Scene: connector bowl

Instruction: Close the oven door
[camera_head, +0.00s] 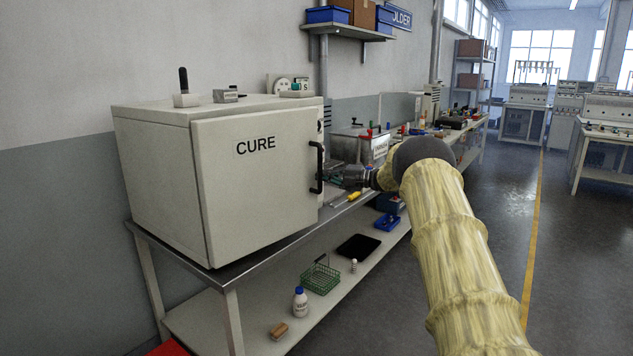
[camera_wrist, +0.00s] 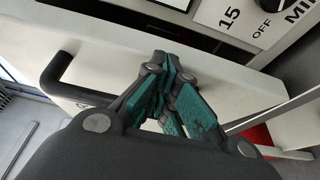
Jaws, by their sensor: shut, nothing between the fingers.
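The oven is a white box (camera_head: 155,165) on the left end of the bench. Its door (camera_head: 255,195) is marked CURE and has a black bar handle (camera_head: 318,168) at its right edge. The door appears to stand slightly ajar, but the gap is hard to judge. My gripper (camera_head: 334,176) is beside the handle, at the door's right edge. In the wrist view its teal fingers (camera_wrist: 160,62) are shut and empty against or close to the white door edge (camera_wrist: 240,98). The handle (camera_wrist: 62,75) lies to their left; contact cannot be told.
A control panel (camera_wrist: 240,18) with a timer dial is close above the fingers in the wrist view. Small items stand on the oven top. The steel bench (camera_head: 165,245) has a lower shelf with a green basket (camera_head: 320,278) and a bottle (camera_head: 300,302). The floor to the right is open.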

